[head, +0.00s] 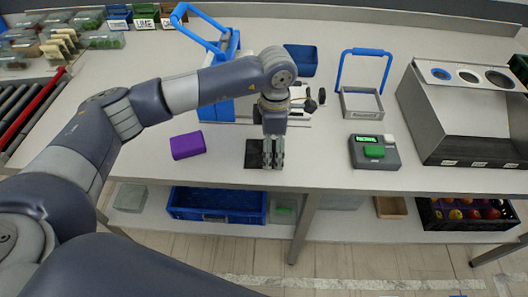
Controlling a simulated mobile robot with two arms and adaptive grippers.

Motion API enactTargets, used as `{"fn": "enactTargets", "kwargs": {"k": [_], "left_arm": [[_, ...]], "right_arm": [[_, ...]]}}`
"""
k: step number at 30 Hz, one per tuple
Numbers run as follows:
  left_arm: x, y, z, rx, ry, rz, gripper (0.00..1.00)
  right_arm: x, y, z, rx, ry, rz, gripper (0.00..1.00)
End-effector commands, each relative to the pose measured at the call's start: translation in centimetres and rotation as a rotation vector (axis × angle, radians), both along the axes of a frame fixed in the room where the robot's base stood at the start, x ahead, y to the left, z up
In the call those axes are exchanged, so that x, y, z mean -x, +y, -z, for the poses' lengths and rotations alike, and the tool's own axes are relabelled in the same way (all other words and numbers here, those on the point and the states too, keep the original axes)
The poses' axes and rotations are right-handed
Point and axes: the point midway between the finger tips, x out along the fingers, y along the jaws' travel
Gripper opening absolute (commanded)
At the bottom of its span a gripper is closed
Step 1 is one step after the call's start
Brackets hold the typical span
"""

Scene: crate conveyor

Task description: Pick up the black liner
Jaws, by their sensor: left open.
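The black liner (253,158) appears as a flat, dark square on the white table near its front edge, in the head view. My left gripper (273,162) points down at the liner's right part and hides some of it. The jaws are open, and nothing shows held between them. I cannot tell whether the fingertips touch the liner or hover just above it. My right gripper is not in view.
A purple block (187,145) lies left of the liner. A scale (375,157) with a green item stands to the right. Behind are a blue bin (303,60) and a blue-handled basket (361,104). A grey box with round openings (462,115) stands far right.

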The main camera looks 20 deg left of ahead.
Motion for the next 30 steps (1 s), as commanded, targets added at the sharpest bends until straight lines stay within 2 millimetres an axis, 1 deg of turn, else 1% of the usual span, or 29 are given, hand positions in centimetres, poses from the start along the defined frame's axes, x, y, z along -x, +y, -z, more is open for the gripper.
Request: {"fn": "enactTargets", "kwargs": {"k": [1, 5, 12, 17, 21, 30], "left_arm": [[0.0, -0.01, -0.02, 0.0, 0.0, 0.0, 0.72], [0.0, -0.01, -0.03, 0.0, 0.0, 0.0, 0.59], [0.0, -0.01, -0.03, 0.0, 0.0, 0.0, 0.33], [0.01, 0.0, 0.0, 0.0, 0.0, 0.0, 0.16], [0.01, 0.01, 0.01, 0.0, 0.0, 0.0, 0.0], [0.01, 0.0, -0.01, 0.0, 0.0, 0.0, 0.0]], "right_arm": [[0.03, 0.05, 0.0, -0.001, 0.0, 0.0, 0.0], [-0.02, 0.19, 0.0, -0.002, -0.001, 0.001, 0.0], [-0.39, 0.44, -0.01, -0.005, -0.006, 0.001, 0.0], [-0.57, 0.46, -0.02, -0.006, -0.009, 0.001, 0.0], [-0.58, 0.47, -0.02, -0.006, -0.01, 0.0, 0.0], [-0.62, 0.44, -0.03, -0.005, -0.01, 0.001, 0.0]]}}
